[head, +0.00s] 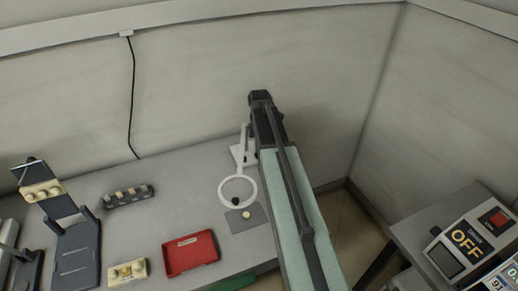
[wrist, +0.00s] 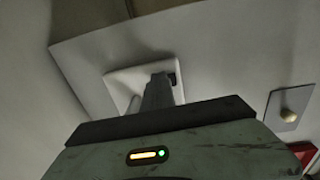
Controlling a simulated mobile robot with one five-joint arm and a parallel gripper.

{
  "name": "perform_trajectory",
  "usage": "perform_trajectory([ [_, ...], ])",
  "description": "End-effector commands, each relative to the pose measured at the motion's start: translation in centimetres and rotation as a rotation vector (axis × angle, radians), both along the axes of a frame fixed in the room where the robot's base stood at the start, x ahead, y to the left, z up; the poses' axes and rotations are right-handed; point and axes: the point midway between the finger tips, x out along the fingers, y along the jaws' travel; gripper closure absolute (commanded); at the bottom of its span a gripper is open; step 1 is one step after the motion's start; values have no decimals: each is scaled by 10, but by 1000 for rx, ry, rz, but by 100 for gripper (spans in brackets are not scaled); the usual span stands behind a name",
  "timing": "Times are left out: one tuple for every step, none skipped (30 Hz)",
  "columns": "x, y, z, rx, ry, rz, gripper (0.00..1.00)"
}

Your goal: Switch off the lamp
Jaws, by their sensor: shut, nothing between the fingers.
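The lamp is a white ring (head: 252,188) on a thin stem, with a white square base on the bench near its back right edge. Its base also shows in the wrist view (wrist: 118,84). I cannot tell whether the lamp is lit. My arm reaches over the bench just right of the lamp and hides part of its base in the head view. In the wrist view my gripper (wrist: 158,92) appears as a grey shut pair of fingers in front of the lamp base, with nothing held. A small dark part (wrist: 172,78) shows beside the fingertips; whether they touch it is unclear.
A pale round object (head: 246,214) sits on a grey square below the ring. A red tray (head: 190,253), a cream block (head: 127,272) and a dark rack (head: 128,196) lie left.

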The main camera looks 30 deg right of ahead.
Motion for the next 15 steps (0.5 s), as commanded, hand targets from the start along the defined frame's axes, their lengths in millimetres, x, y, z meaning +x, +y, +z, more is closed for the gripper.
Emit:
perform_trajectory([
  [0, 8, -6, 17, 3, 6, 100],
  [0, 8, -6, 17, 3, 6, 100],
  [0, 8, -6, 17, 3, 6, 100],
  [0, 8, -6, 17, 3, 6, 100],
  [0, 8, -6, 17, 3, 6, 100],
  [0, 8, -6, 17, 3, 6, 100],
  [0, 8, -6, 17, 3, 6, 100],
  [0, 8, -7, 17, 3, 6, 100],
  [0, 8, -8, 17, 3, 6, 100],
  [0, 8, -7, 17, 3, 6, 100],
  [-1, 8, -7, 17, 3, 6, 100],
  [-1, 8, -7, 17, 3, 6, 100],
  [-2, 8, -7, 17, 3, 6, 100],
  [-3, 8, -7, 17, 3, 6, 100],
  [-4, 8, -7, 17, 3, 6, 100],
])
